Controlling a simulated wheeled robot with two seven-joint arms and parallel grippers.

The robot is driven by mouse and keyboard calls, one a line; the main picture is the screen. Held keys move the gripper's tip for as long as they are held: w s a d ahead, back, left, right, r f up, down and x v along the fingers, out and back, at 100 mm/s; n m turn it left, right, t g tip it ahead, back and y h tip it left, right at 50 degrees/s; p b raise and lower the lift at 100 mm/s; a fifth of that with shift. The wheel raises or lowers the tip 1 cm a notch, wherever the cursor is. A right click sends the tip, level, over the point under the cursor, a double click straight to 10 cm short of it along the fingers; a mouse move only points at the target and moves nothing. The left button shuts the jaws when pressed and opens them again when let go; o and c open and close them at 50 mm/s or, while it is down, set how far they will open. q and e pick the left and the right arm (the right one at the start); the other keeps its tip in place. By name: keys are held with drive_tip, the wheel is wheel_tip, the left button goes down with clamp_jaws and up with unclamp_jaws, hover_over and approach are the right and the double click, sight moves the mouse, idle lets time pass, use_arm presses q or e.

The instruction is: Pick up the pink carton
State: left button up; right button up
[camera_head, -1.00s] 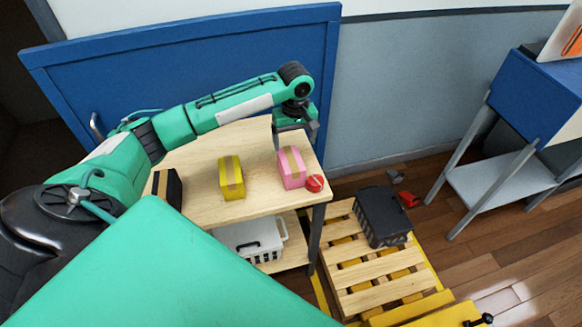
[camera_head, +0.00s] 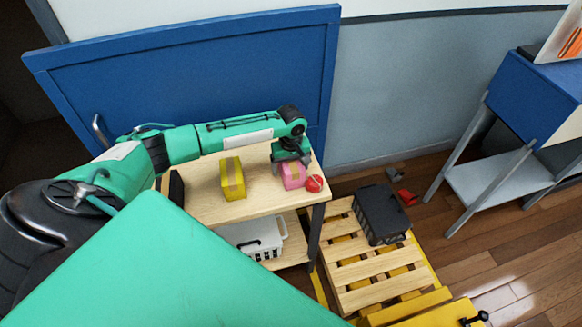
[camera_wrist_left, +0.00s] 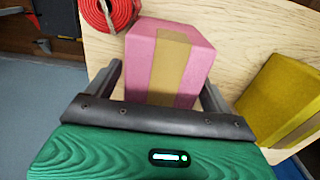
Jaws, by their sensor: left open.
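The pink carton (camera_head: 292,179) with a tan tape band stands on the wooden table, close to its right end. In the left wrist view the pink carton (camera_wrist_left: 166,62) lies between and just beyond the finger tips. My left gripper (camera_head: 291,160) is above the carton in the head view, and its body hides the carton's far top part. In the left wrist view the left gripper (camera_wrist_left: 162,85) is open, one finger on each side of the carton. I cannot tell whether either finger touches it. My right gripper is not in view.
A red strap roll (camera_head: 314,184) sits right beside the carton. A yellow carton (camera_head: 232,178) stands to its left, and a dark box (camera_head: 176,188) farther left. A white crate (camera_head: 254,240) is on the lower shelf. A black crate (camera_head: 381,214) sits on a wooden pallet (camera_head: 350,272).

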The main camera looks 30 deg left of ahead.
use_arm(q)
drive_tip(key=c, duration=1.3)
